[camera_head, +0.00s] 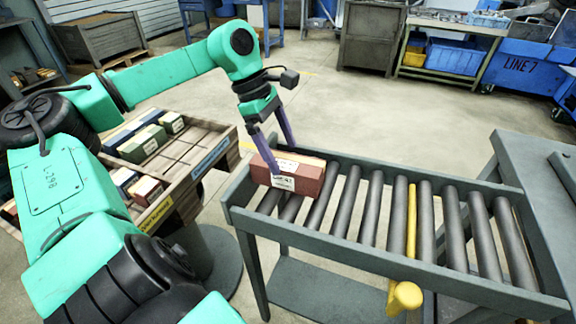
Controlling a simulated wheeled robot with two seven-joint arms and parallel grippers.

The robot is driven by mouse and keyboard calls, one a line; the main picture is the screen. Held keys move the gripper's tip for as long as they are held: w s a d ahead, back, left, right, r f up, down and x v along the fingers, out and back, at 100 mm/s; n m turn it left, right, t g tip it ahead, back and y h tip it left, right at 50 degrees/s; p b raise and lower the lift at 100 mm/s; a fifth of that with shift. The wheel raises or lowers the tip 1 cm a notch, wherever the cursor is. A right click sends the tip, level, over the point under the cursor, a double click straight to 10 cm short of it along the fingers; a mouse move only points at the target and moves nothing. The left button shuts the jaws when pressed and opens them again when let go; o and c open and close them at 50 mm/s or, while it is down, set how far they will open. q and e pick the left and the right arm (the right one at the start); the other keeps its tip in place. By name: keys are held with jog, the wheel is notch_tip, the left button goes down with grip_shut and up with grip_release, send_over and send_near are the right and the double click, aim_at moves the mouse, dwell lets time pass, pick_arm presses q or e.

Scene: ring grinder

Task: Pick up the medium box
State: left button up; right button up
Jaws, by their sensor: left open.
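A box (306,183), reddish-brown with a tan top and a white label, lies at the left end of the roller conveyor (345,238). My left gripper (274,163) points down over the box, with its purple fingers apart. One finger is in front of the box's near face and the other is toward its far side. I cannot tell whether the fingers touch it. My right gripper is not in view.
A wooden tray (188,156) with compartments stands left of the conveyor and holds several green, blue and tan boxes. A yellow bar (411,222) lies between the rollers. Rollers right of the box are bare. Workbenches and crates stand at the back.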

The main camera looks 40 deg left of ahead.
aim_at(286, 161)
pick_arm(q)
jog(key=x, duration=0.4)
jog(key=shift+s+d+f, duration=0.1)
jog(key=shift+d+f, duration=0.1)
jog(key=shift+f, duration=0.05)
jog(key=shift+r, duration=0.1)
grip_shut()
